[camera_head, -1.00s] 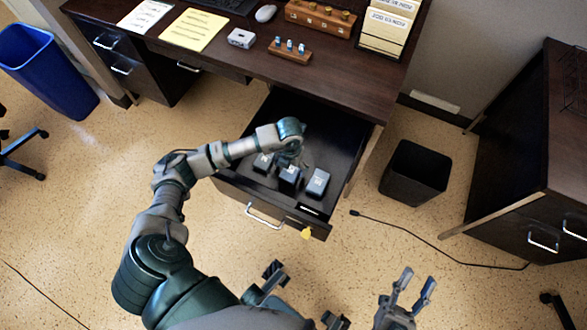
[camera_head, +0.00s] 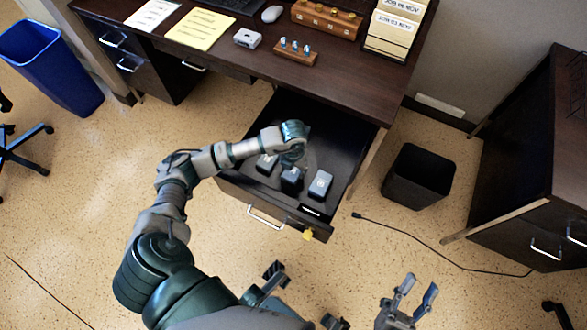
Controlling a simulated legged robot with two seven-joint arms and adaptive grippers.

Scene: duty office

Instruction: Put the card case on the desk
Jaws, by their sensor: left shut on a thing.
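An open desk drawer (camera_head: 235,187) holds small dark grey cases with pale labels: a left one (camera_head: 266,164), a middle one (camera_head: 291,181) and a right one (camera_head: 320,184). I cannot tell from their labels which is the card case. My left gripper (camera_head: 293,162) is down in the drawer, just behind the middle case. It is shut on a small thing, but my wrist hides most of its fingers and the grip. My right gripper (camera_head: 418,287) is open and empty, low in front of the drawer. The desk (camera_head: 345,85) is above and behind the drawer.
The desk top bears papers (camera_head: 200,29), a small grey box (camera_head: 248,38), a wooden stand with blue-topped pieces (camera_head: 295,58), a wooden rack (camera_head: 327,20) and a file holder (camera_head: 392,28). Its front strip is clear. A black bin (camera_head: 418,176) stands right of the drawer.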

